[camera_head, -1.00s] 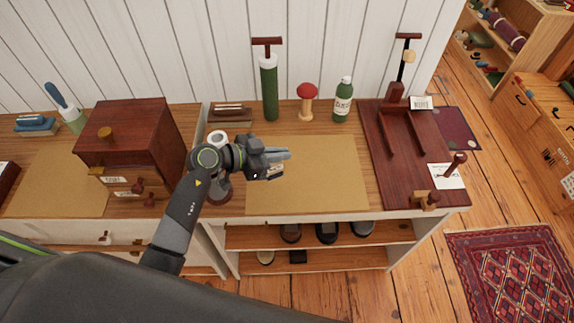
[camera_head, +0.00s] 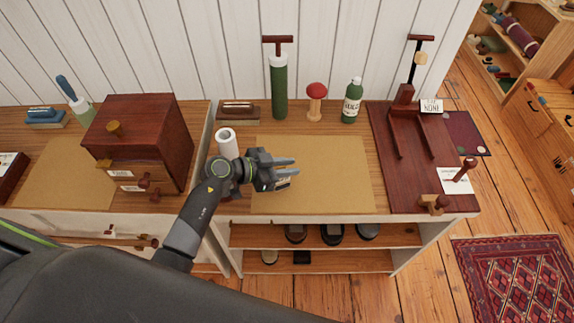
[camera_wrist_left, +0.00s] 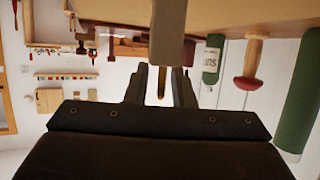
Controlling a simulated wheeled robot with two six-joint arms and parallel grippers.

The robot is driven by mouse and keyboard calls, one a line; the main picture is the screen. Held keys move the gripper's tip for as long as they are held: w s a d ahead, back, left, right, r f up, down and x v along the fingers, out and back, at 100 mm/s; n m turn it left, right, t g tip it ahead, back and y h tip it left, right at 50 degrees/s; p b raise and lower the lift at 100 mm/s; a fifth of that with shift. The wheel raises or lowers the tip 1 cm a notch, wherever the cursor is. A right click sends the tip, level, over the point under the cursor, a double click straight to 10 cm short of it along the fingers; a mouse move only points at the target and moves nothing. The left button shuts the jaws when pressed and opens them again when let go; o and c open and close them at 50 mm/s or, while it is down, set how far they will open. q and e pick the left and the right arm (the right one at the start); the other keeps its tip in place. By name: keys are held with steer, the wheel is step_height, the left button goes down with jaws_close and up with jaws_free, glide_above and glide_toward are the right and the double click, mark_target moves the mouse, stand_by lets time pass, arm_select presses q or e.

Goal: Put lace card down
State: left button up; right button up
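My left gripper (camera_head: 287,168) is over the left part of the tan mat (camera_head: 335,185). Its two fingers point right and are parted around the lace card. The small lace card (camera_head: 283,183), with pale and dark print, shows just below the fingers in the head view. In the left wrist view it seems to be the tan block (camera_wrist_left: 167,32) at the fingertips, seen edge-on. It is close to the mat; I cannot tell if it touches. My right gripper is not in view.
A white roll (camera_head: 227,142) stands beside my left wrist. A dark drawer box (camera_head: 145,125) is at the left. A green cylinder (camera_head: 279,90), red-topped mushroom (camera_head: 316,100) and green bottle (camera_head: 352,103) stand behind the mat. A dark red board (camera_head: 445,190) is at the right. Most of the mat is clear.

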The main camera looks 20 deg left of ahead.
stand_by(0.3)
arm_select(q)
steer(key=v, duration=1.2)
steer(key=shift+r+b, duration=0.2)
steer(key=shift+b, duration=0.1)
